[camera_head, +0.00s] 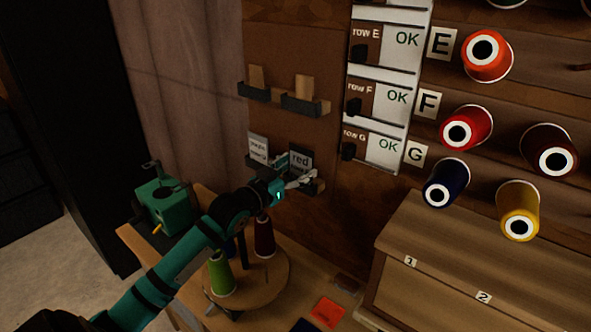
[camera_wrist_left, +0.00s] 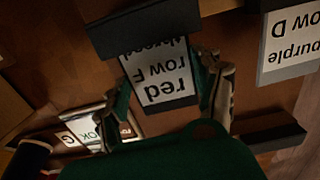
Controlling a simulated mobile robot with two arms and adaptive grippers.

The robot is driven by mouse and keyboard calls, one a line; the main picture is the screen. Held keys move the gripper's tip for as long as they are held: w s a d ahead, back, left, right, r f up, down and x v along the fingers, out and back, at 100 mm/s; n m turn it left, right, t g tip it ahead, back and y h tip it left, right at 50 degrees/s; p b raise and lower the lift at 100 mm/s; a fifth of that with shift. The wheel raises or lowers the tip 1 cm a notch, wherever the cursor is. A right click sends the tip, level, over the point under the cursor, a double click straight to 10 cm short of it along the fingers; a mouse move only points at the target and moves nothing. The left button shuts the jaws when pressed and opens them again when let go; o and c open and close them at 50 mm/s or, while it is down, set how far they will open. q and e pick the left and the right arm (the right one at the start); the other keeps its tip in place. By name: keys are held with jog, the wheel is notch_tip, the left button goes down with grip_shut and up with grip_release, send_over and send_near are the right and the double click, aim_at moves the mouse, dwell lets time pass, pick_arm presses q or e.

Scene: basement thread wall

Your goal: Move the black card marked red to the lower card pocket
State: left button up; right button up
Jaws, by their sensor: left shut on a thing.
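The black card marked red (camera_head: 300,160) is upright at the lower right card pocket (camera_head: 316,187) on the brown board. It shows upside down in the left wrist view (camera_wrist_left: 164,85), with "red" and "row F" readable. There the dark pocket front (camera_wrist_left: 145,30) hides the card's lower end; whether it rests on the pocket floor I cannot tell. My left gripper (camera_head: 297,180) is shut on the card, its fingers (camera_wrist_left: 166,90) at the card's two sides. My right gripper is not in view.
A pale purple card (camera_head: 258,148) stands in the pocket to the left. Two upper pockets (camera_head: 302,104) hold brown pieces. Below are a round spool stand (camera_head: 262,285), a green device (camera_head: 162,198) and a wooden cabinet (camera_head: 470,265). Thread spools (camera_head: 466,128) stick out at right.

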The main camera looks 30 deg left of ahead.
pick_arm(q)
jog(key=shift+f, duration=0.25)
jog(key=o, duration=0.9)
jog(key=shift+s, duration=0.15)
jog(key=s, duration=0.7)
jog(key=s+a, duration=0.1)
jog(key=s, duration=0.3)
jog(key=shift+s+r, duration=0.3)
jog(key=shift+s, duration=0.05)
